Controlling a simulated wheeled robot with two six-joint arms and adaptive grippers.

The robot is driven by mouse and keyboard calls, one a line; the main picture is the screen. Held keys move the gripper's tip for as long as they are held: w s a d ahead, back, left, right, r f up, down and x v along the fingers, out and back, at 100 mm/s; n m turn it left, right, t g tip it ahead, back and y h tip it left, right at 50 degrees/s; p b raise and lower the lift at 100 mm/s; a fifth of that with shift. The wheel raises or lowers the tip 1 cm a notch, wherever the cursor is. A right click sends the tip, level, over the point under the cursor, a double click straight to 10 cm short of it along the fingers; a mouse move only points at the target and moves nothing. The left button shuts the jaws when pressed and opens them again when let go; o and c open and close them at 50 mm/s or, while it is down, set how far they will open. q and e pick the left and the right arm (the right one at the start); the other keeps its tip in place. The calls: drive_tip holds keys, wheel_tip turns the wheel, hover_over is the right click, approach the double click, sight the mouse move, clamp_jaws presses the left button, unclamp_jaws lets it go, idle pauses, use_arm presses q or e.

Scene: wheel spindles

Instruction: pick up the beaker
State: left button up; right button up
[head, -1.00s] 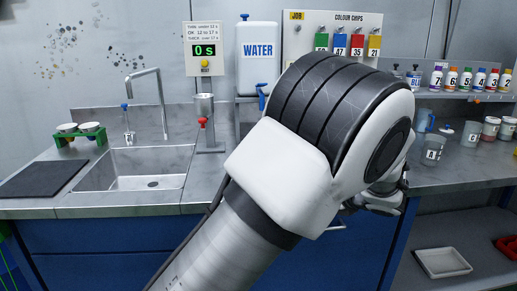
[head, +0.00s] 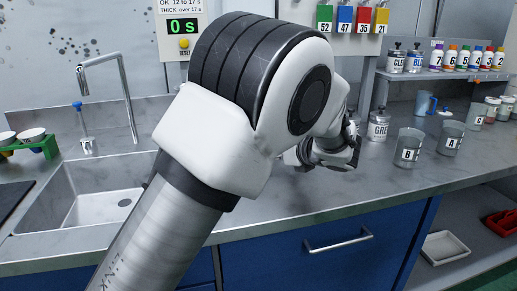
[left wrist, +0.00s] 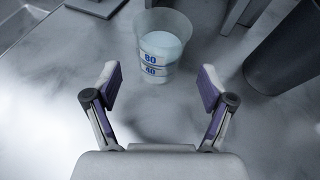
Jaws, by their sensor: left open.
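A clear beaker (left wrist: 163,42) with blue marks reading 80 and 40 stands upright on the grey counter in the left wrist view. It holds something pale. My left gripper (left wrist: 159,86) is open and empty, its two purple-padded fingers spread in front of the beaker, which is centred just beyond them. In the head view my left gripper (head: 333,158) is partly hidden behind my arm, above the counter. I cannot pick out the 80/40 beaker there; my arm may cover it. Beakers labelled B (head: 409,146) and A (head: 450,139) stand to the right. My right gripper is out of view.
A sink (head: 90,200) with a tap lies left. A grey bottle (head: 378,126) stands right of my gripper, and a shelf (head: 440,75) holds numbered bottles. A dark cylinder (left wrist: 288,52) stands right of the beaker in the wrist view. The front counter at right is clear.

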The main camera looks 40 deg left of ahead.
use_arm(q)
drive_tip(key=b+x, duration=0.1)
drive_tip(key=x, duration=0.4)
drive_tip(key=shift+w+a, duration=0.1)
drive_tip(key=shift+a, duration=0.25)
drive_tip(key=shift+d+r, duration=0.15)
drive_tip(key=shift+r, duration=0.05)
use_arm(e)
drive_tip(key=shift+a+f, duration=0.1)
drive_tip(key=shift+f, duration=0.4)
